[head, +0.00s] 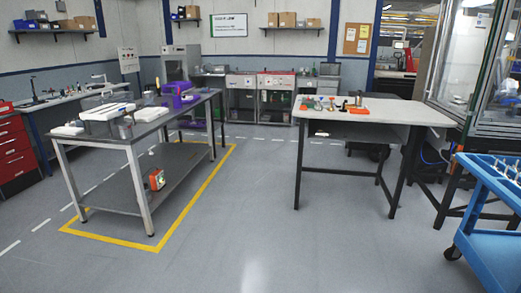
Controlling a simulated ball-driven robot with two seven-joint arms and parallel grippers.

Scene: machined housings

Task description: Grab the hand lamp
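A small orange-red object with a pale front (157,180) stands on the lower shelf (125,195) of the grey metal bench at the left, near the shelf's front right edge. It may be the hand lamp, but it is too small to tell for sure. Several small coloured items (318,104) lie on the light-topped table at the right, and I cannot make out a lamp among them. Neither of my grippers is in view.
The left bench (150,126) carries white parts and a purple machine (181,95). Yellow tape (190,201) borders it on the floor. The light-topped table (390,110) and a blue cart (490,240) stand at the right. The floor (250,225) between is clear.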

